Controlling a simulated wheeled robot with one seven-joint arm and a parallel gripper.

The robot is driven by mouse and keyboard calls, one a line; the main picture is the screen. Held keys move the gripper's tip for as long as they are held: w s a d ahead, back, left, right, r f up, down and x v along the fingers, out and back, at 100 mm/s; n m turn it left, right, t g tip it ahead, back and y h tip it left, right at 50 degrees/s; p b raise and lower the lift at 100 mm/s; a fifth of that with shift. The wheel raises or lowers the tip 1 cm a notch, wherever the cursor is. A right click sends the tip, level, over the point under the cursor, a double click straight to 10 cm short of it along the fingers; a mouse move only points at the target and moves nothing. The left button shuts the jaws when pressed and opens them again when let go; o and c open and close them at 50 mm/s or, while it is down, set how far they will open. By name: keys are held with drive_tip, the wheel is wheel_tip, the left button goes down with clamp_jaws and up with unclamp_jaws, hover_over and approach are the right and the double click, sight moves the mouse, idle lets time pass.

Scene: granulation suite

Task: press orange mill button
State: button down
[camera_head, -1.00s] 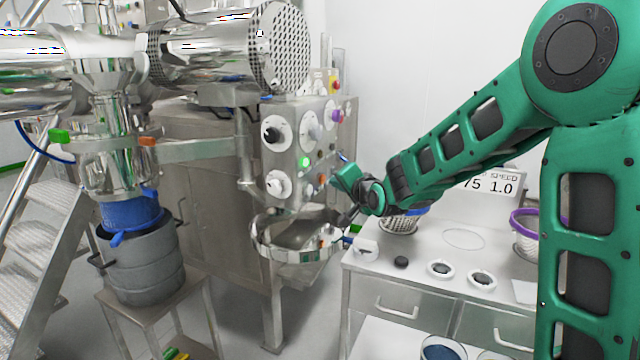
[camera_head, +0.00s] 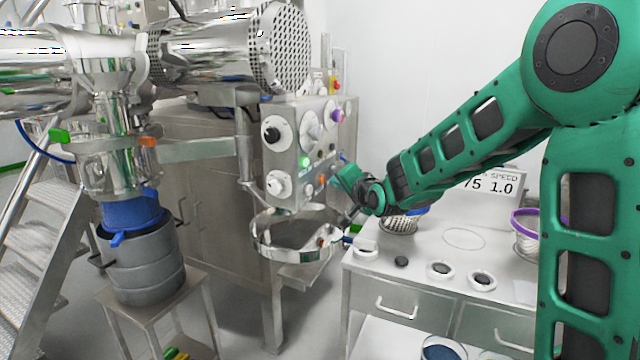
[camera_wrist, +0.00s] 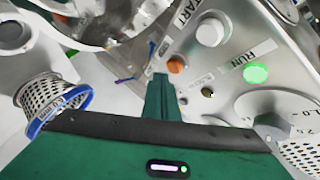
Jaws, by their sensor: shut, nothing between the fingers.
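The orange button (camera_head: 321,179) is on the lower part of the steel control panel (camera_head: 288,185), partly close to my gripper in the head view. In the wrist view the orange button (camera_wrist: 176,64) lies just beyond and slightly right of the tip of my gripper (camera_wrist: 160,78). A gap shows between them in the picture; I cannot tell the depth. In the head view my gripper (camera_head: 340,177) is at the panel's right side. Its fingers are shut and empty.
A green button (camera_wrist: 256,73) labelled RUN and a START knob (camera_wrist: 211,31) are near the orange one. A metal ring (camera_head: 262,246) hangs below the panel. A mesh basket (camera_head: 399,225) stands on the bench (camera_head: 420,257) under my arm.

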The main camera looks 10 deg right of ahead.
drive_tip(key=shift+a, duration=0.15)
drive_tip(key=shift+w+a+r, duration=0.1)
drive_tip(key=shift+a, duration=0.15)
drive_tip(key=shift+w+a, duration=0.3)
drive_tip(key=shift+a, duration=0.05)
idle(1.2)
drive_tip(key=shift+s+d, duration=0.15)
idle(0.3)
drive_tip(key=shift+s+d, duration=0.4)
drive_tip(key=shift+d, duration=0.15)
drive_tip(key=shift+d, duration=0.1)
drive_tip(key=shift+s+d, duration=0.75)
drive_tip(key=shift+d, duration=0.25)
drive_tip(key=shift+s+d, duration=0.75)
drive_tip(key=shift+d, duration=0.2)
